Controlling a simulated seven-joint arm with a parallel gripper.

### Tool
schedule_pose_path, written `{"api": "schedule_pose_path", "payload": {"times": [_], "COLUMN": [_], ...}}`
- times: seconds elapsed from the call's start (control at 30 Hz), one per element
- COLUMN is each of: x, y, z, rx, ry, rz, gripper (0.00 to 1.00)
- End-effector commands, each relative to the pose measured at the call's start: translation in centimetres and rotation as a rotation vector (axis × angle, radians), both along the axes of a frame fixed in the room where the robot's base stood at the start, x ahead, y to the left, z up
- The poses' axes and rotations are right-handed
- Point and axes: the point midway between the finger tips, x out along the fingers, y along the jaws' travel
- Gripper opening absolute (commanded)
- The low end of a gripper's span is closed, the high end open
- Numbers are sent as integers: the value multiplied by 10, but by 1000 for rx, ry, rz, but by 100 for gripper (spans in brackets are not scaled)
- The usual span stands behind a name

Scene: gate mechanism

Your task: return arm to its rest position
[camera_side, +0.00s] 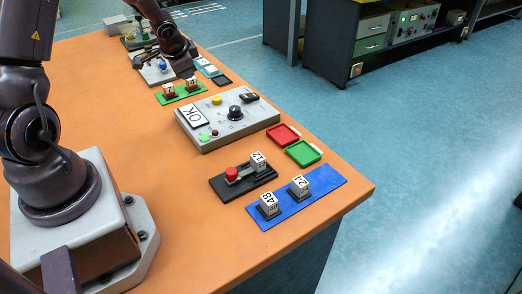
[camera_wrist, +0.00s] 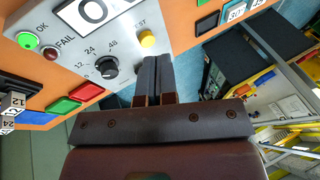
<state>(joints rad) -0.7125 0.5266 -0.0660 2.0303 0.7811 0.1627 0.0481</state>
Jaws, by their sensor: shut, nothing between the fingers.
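My gripper (camera_wrist: 158,62) shows in the wrist view with its two dark fingers together and nothing between them. The fingers appear over the right part of the grey control panel (camera_wrist: 128,18), close to its yellow button (camera_wrist: 148,39) in the picture. I cannot tell the height above the panel.
A red tray (camera_side: 283,135), a green tray (camera_side: 303,153), a black slider fixture (camera_side: 217,187) and a blue plate (camera_side: 325,182) with numbered cubes lie near the orange table's right edge. A green plate (camera_side: 195,91) with cubes lies behind the panel.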

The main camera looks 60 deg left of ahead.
Motion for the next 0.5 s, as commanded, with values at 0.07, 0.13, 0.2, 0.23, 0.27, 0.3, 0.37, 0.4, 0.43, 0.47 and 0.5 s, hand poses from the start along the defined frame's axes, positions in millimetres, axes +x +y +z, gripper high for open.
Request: {"api": "schedule_pose_path", "payload": {"times": [0.07,0.13,0.2,0.23,0.27,0.3,0.37,0.4,0.43,0.47,0.5], "x": [-10,-22,-35,-41,-47,-56,-69,-77,-84,-91,-100], "y": [-21,-44,-71,-83,-95,-112,-137,-154,-166,-178,-194], "z": [29,52,75,84,92,103,118,127,133,139,146], "rx": [-7,-27,-56,-72,-89,-113,-153,-182,-203,-226,-256], "ry": [22,40,50,53,53,54,51,45,40,34,25], "rz": [75,141,200,222,241,260,281,287,287,287,281], "gripper": [0,0,0,0,0,0,0,0,0,0,0]}}
